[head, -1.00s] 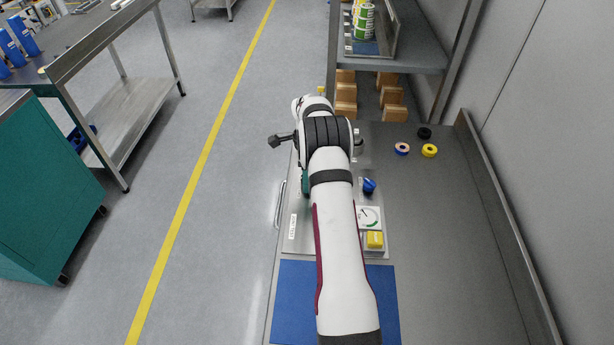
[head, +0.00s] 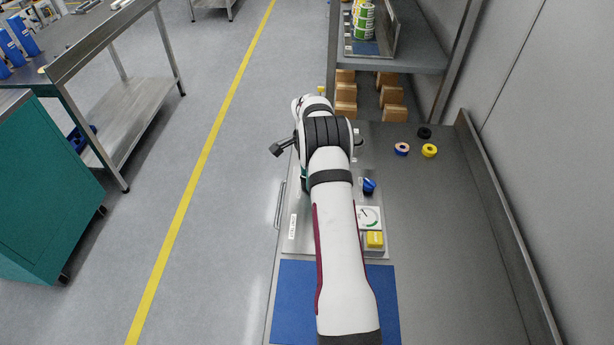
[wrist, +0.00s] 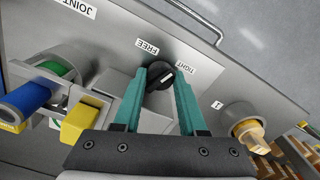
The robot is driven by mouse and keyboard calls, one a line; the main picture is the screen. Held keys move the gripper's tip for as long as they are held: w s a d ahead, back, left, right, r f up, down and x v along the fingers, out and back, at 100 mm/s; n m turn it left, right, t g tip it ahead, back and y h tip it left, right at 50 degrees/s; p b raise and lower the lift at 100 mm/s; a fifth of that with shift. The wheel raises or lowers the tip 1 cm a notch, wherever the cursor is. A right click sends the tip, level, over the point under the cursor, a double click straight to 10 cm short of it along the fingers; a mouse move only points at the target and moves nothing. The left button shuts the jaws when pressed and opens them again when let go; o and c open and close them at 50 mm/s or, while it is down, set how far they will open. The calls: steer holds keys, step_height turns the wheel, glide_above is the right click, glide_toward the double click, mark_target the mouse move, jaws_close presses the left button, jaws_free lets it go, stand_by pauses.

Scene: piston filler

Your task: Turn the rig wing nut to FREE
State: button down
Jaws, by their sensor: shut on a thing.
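The rig wing nut (wrist: 160,77) is a black knob with a white pointer line, on the grey panel in the wrist view. The labels FREE (wrist: 147,46) and TIGHT (wrist: 188,67) sit just beyond it. The pointer line slants up and right, roughly towards TIGHT. My gripper (wrist: 164,80) has its teal fingers on both sides of the knob and is shut on it. In the head view my arm hides the wing nut and most of the gripper.
On the panel are a gauge (head: 368,217), a yellow block (head: 375,239), a blue handle (head: 369,186) and a brass-coloured fitting (wrist: 248,132). Several small rings (head: 429,150) lie on the bench beyond. A blue mat (head: 295,300) lies in front. The right side of the bench is clear.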

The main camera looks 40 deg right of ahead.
steer(key=shift+c, duration=2.3)
jaws_free()
step_height(320, 180, up, 16)
steer(key=shift+f, duration=0.1)
